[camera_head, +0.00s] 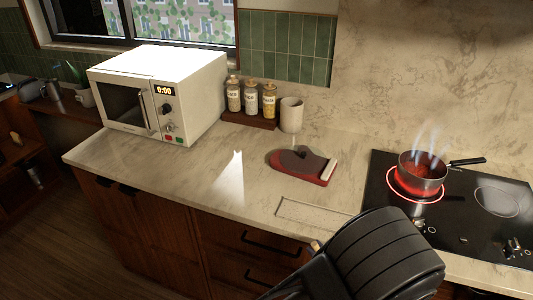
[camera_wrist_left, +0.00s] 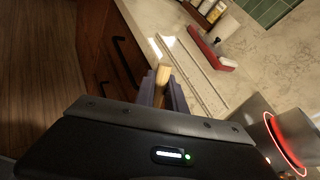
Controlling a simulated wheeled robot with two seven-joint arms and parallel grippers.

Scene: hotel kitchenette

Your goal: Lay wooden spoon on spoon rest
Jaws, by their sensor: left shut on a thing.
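My left gripper (camera_head: 317,250) is low in the head view, in front of the counter's front edge, mostly hidden by my dark arm. In the left wrist view the gripper (camera_wrist_left: 163,92) is shut on the wooden spoon (camera_wrist_left: 163,74); a pale wooden end sticks out between the fingers. A small bit of the spoon (camera_head: 315,246) also shows in the head view. The rest of the spoon is hidden. A flat, pale rectangular piece with a thin rim, apparently the spoon rest (camera_head: 308,213), lies empty on the counter beyond the gripper. My right gripper is out of view.
A red mitt-like thing (camera_head: 315,174) lies behind the rest. A pan (camera_head: 421,183) steams on a glowing burner of the black hob (camera_head: 377,206) at right. Jars (camera_head: 252,98), a cup (camera_head: 291,115) and a microwave (camera_head: 160,90) stand behind. The counter's left front is clear.

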